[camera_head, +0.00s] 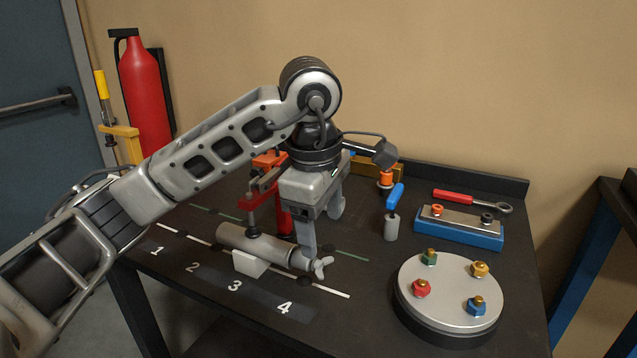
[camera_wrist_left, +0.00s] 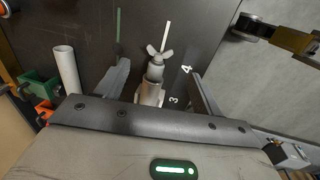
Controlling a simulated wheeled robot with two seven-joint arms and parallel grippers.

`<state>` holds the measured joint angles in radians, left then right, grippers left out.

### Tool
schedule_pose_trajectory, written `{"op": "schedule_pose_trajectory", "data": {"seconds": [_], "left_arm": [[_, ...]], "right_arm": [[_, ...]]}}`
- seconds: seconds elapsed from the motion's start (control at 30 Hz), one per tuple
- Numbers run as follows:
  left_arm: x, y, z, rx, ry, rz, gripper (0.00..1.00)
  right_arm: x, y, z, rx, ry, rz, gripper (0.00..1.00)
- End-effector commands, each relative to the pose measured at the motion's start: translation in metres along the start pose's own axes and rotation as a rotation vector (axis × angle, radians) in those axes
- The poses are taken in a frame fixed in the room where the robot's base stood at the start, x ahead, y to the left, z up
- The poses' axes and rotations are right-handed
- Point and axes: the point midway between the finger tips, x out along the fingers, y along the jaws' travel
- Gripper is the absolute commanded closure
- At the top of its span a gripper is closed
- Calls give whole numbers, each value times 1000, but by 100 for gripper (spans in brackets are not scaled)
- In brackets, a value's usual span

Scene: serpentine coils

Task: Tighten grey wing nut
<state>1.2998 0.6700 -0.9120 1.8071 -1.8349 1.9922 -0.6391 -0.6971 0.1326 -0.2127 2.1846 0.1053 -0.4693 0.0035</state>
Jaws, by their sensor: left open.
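The grey wing nut (camera_head: 321,266) sits at the right end of a grey cylindrical body (camera_head: 248,242) that lies on the dark table near the number 4. In the left wrist view the wing nut (camera_wrist_left: 159,52) shows at the far end of the cylinder, with its wings spread. My left gripper (camera_head: 322,230) points down just above and behind the wing nut. Its two fingers (camera_wrist_left: 158,88) stand wide apart on either side of the cylinder, with clear gaps. Nothing is held.
A red clamp-like stand (camera_head: 283,215) is close behind the gripper. To the right are a blue-handled tool (camera_head: 394,202), a blue tray (camera_head: 458,235) and a round plate (camera_head: 450,310) with several coloured nuts.

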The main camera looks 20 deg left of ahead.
Motion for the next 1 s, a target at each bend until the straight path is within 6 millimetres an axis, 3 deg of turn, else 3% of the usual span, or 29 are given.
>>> {"op": "schedule_pose_trajectory", "data": {"seconds": [0.03,0.2,0.43,0.83,0.93,1.0], "left_arm": [[-15,1,0,0,1,6,33],[-50,1,0,-1,2,4,33],[-70,0,0,-1,1,1,33],[-69,-1,3,3,-12,-8,33],[-53,-9,24,25,-100,-51,33],[-34,-22,54,40,-235,-116,33]], "right_arm": [[-1,0,-2,-1,-1,0,47],[-4,0,-3,-11,-9,6,47],[-2,2,-2,-18,-15,9,47],[-1,2,-5,-22,-7,9,47],[-1,2,-5,-22,-7,9,47],[-1,2,-5,-22,-7,9,47]]}}
